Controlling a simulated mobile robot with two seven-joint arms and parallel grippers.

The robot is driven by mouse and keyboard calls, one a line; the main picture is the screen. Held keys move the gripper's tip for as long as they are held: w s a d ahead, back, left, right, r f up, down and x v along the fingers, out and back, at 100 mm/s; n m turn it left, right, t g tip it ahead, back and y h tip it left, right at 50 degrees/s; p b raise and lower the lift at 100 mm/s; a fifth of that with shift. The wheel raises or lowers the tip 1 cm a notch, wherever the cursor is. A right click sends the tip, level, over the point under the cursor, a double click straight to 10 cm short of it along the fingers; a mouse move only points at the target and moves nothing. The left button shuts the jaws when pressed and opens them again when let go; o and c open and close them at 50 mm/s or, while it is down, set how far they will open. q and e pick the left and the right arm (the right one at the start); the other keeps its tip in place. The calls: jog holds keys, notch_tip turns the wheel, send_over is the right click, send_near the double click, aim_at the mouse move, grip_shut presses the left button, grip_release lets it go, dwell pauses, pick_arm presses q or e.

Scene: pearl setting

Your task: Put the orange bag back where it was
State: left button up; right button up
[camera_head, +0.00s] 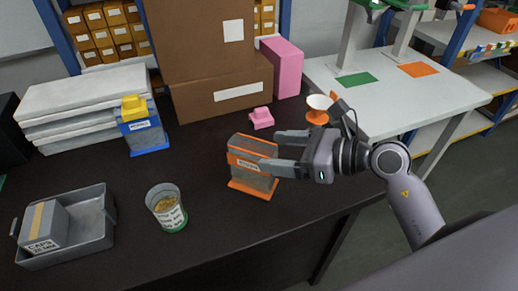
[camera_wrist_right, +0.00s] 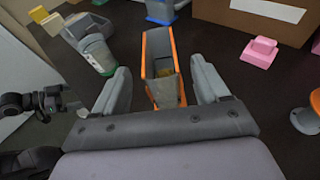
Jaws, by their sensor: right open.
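The orange bag (camera_head: 250,160), a grey-sided upright holder with orange edges, a white label and an orange foot, stands on the dark table. My right gripper (camera_head: 272,149) reaches in from the right, open, with its fingers at the bag's right side. In the right wrist view the bag (camera_wrist_right: 163,68) shows its open top between the two spread fingers (camera_wrist_right: 163,88), with visible gaps on both sides. A dark and grey part of my left arm, seemingly with the left gripper (camera_wrist_right: 65,104), shows at the left edge of that view; its fingers are unclear.
A clear cup (camera_head: 166,207) and a grey tray (camera_head: 110,215) stand left of the bag. A pink piece (camera_head: 261,119), a white-and-orange dish (camera_head: 318,110) and cardboard boxes (camera_head: 215,98) are behind. A white table (camera_head: 440,97) has green (camera_head: 356,80) and orange (camera_head: 418,69) squares.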

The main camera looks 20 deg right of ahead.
jog(key=v, duration=0.6)
dwell(0.5)
